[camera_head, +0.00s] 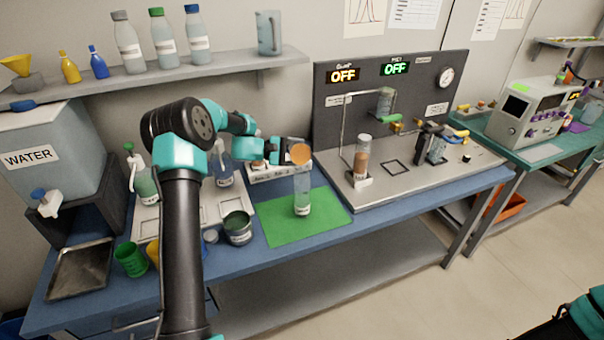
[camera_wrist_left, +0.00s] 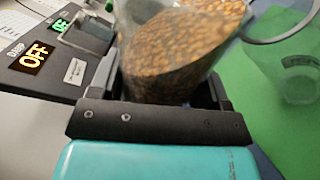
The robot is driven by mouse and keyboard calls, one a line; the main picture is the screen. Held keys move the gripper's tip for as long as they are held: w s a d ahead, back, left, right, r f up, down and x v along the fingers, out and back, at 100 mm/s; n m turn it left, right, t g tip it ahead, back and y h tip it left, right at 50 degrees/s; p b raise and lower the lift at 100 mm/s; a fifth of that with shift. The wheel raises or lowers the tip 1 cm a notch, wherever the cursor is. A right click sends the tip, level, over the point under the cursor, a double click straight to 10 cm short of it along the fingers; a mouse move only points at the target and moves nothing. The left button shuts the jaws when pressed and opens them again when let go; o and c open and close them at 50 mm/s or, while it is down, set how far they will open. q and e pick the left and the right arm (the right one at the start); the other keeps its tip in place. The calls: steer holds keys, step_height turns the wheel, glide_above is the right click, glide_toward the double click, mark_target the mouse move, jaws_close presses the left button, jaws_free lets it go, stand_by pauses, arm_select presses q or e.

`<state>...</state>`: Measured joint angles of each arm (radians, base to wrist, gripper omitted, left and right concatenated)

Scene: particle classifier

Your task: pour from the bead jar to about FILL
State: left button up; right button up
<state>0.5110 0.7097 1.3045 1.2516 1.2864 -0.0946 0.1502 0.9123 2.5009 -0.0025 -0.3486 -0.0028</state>
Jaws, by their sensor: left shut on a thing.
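My left gripper (camera_head: 283,150) is shut on the bead jar (camera_head: 301,153), a clear jar of orange-brown beads. The wrist view shows the bead jar (camera_wrist_left: 180,50) between the fingers, its bead surface slanted, so the jar is tilted. A clear, tall cylinder (camera_head: 303,192) with a white label near its base stands upright on the green mat (camera_head: 331,207), below and in front of the jar. It also shows in the wrist view (camera_wrist_left: 297,82), where it looks empty, with a dark mark. I cannot read FILL on it or see beads falling. My right gripper is not in view.
A dark grey tin (camera_head: 237,228) and a green cup (camera_head: 131,260) stand left of the mat. A grey rig (camera_head: 420,169) with a bead-filled tube (camera_head: 362,158) stands to the right. A shelf with bottles (camera_head: 198,72) is behind. The mat's front is clear.

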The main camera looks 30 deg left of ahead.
mark_target(293, 145)
arm_select(q)
steer(key=shift+r+m, duration=0.6)
steer(key=shift+m, duration=0.2)
stand_by(1.1)
steer(key=shift+s+d+r+m+t+y, duration=0.2)
steer(key=shift+s+d+r+m, duration=0.1)
steer(key=shift+r+m, duration=0.4)
steer(key=shift+s+d+r+m+t+y, duration=0.2)
steer(key=shift+r+m, duration=0.3)
steer(key=shift+m, duration=0.4)
stand_by(4.5)
